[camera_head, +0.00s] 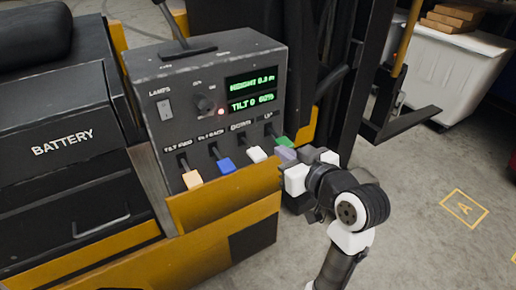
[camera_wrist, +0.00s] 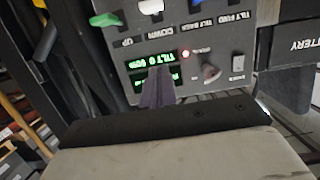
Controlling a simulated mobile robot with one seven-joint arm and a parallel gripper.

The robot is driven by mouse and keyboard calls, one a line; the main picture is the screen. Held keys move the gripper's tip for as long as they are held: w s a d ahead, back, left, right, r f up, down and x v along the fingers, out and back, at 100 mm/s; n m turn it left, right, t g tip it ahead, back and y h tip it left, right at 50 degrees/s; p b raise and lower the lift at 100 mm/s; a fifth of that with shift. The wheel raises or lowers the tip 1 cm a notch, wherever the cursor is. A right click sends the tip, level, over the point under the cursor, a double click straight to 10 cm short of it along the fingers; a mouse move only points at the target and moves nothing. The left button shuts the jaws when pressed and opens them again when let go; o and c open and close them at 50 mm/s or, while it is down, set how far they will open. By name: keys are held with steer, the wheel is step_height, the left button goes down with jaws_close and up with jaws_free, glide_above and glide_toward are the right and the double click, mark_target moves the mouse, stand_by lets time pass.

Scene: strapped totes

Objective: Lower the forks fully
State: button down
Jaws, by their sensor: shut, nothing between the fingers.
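The control box (camera_head: 200,95) of a forklift shows in the head view with a row of levers. The labels read tilt fwd at the orange knob (camera_head: 192,180), tilt back at the blue knob (camera_head: 226,166), down at the white knob (camera_head: 257,154) and up at the green knob (camera_head: 283,142). The display (camera_head: 251,89) shows a height whose digits are hard to read. A black fork (camera_head: 405,125) juts out at the right, low over the floor. My gripper (camera_head: 285,154) is shut and empty, just below the green knob; its fingers (camera_wrist: 157,88) cover part of the display in the wrist view.
A lamp switch (camera_head: 165,109), a dial (camera_head: 205,103) and a lit red light (camera_head: 221,112) sit on the box. A yellow ledge (camera_head: 225,200) runs below the levers. The mast (camera_head: 345,70) stands behind my gripper. A white tote (camera_head: 450,75) stands beyond the fork.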

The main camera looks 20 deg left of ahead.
steer(key=shift+s+d+f, duration=0.1)
steer(key=shift+f, duration=0.1)
steer(key=p, duration=0.2)
glide_above(263, 153)
steer(key=s, duration=0.2)
step_height(263, 153, down, 2)
steer(key=f, duration=0.4)
steer(key=shift+s+d+f, duration=0.1)
steer(key=shift+d+f, duration=0.15)
steer(key=shift+d, duration=0.1)
